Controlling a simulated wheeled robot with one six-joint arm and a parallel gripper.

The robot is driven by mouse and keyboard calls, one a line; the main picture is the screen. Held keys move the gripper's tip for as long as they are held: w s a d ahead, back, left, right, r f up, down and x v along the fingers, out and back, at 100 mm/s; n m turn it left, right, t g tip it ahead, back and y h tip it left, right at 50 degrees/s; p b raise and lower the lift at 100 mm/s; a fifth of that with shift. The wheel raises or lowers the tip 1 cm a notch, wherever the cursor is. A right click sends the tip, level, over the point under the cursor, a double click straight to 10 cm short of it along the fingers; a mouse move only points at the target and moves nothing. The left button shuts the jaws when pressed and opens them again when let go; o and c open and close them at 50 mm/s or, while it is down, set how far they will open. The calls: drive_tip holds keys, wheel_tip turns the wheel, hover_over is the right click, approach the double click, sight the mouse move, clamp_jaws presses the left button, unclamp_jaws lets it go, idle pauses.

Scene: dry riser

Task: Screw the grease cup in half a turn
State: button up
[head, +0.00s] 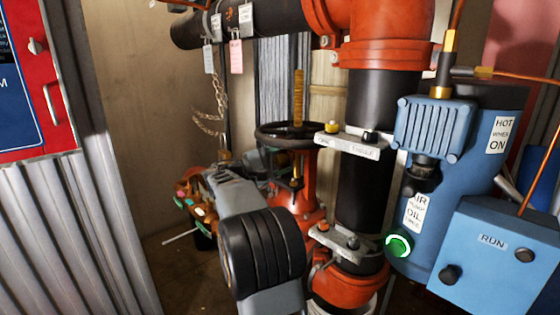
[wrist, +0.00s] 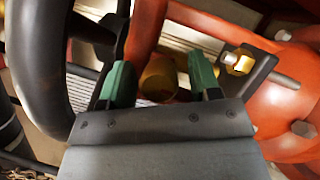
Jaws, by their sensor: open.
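A short brass cylinder that looks like the grease cup (wrist: 160,76) shows in the wrist view, in front of the red valve yoke (wrist: 147,30). My gripper (wrist: 160,84) is open, with one green-tipped finger on each side of the cylinder. I see gaps between the fingers and the cylinder. The gripper body hides the cylinder's lower part. In the head view, my arm reaches to the red valve (head: 296,205) under the black handwheel (head: 268,134). I cannot make out the cup clearly there.
The handwheel rim (wrist: 38,65) is close on the left in the wrist view. A brass nut (wrist: 238,62) on a dark plate is close on the right. In the head view, the black riser pipe (head: 365,195) and blue pump unit (head: 435,130) stand right of the valve.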

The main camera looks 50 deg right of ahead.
drive_tip(key=p+v, duration=0.3)
drive_tip(key=v, duration=1)
drive_tip(key=shift+w+a+p, duration=0.15)
drive_tip(key=shift+a+p, duration=0.15)
drive_tip(key=shift+a, duration=0.05)
drive_tip(key=shift+f, duration=0.1)
drive_tip(key=s+a+r+n+t+y+p, duration=0.2)
drive_tip(key=s+a+r+t+y+p, duration=0.35)
drive_tip(key=p, duration=0.85)
drive_tip(key=s+a+r+t+y+p, duration=0.2)
drive_tip(key=s+a+r+y+p, duration=0.1)
drive_tip(key=a+y+p, duration=0.1)
drive_tip(key=s+a+r+m+t+y+p, duration=0.1)
drive_tip(key=s+a+r+t+y+p, duration=0.1)
drive_tip(key=a+p, duration=0.5)
drive_tip(key=s+a+r+m+t+y+p, duration=0.1)
drive_tip(key=s+a+r+t+y+p, duration=0.1)
drive_tip(key=s+a+r+y+p, duration=0.2)
drive_tip(key=s+a+y+p, duration=0.1)
drive_tip(key=a+y+p, duration=0.1)
drive_tip(key=p, duration=0.1)
drive_tip(key=shift+s+r+y, duration=0.3)
drive_tip(key=shift+s+y, duration=0.05)
drive_tip(key=shift+s, duration=0.05)
drive_tip(key=shift+c, duration=0.4)
